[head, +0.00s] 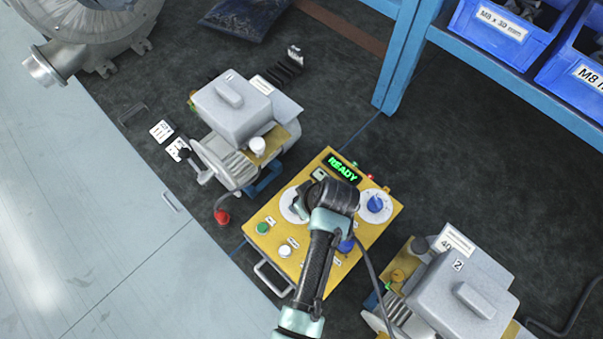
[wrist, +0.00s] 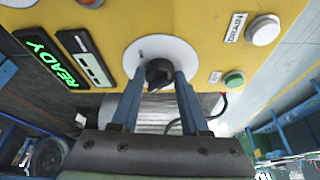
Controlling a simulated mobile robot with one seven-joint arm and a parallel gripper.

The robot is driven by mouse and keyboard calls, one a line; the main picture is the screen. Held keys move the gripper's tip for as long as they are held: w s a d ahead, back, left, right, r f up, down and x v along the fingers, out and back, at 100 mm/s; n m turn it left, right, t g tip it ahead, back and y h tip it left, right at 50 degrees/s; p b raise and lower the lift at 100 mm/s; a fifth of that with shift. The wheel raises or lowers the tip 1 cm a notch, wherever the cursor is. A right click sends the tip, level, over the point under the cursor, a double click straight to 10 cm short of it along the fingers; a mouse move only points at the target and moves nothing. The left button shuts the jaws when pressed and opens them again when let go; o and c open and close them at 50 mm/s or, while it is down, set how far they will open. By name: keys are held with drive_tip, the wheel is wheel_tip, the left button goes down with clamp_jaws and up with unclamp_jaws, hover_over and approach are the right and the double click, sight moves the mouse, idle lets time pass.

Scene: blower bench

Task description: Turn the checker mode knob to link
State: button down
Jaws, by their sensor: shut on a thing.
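The yellow checker box (head: 272,212) lies on the dark bench mat, with a green READY on its display (head: 343,167). The display (wrist: 45,62) also shows at the left of the wrist view. In the wrist view my gripper (wrist: 158,80) is shut on a black knob (wrist: 159,69), one finger on each side. The knob sits on a round white dial (wrist: 178,52) whose lettering is too small to read. In the head view my gripper (head: 303,202) hides this knob and most of its dial (head: 288,205).
A blue knob (head: 375,204) on another dial stands to the right. A green button (head: 262,228) and a white button (head: 285,251) are at the left. Grey blower motors (head: 232,108) (head: 465,295) flank the box. Blue bins (head: 497,30) stand at the top right.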

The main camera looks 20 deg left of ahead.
drive_tip(key=shift+w+n+g, duration=0.1)
drive_tip(key=shift+n+g, duration=0.2)
drive_tip(key=shift+n, duration=0.6)
drive_tip(key=shift+c, duration=2)
unclamp_jaws()
drive_tip(key=b+v, duration=0.1)
drive_tip(key=v, duration=1.2)
drive_tip(key=shift+b, duration=0.3)
drive_tip(key=shift+w+d, duration=0.1)
drive_tip(key=shift+d, duration=0.05)
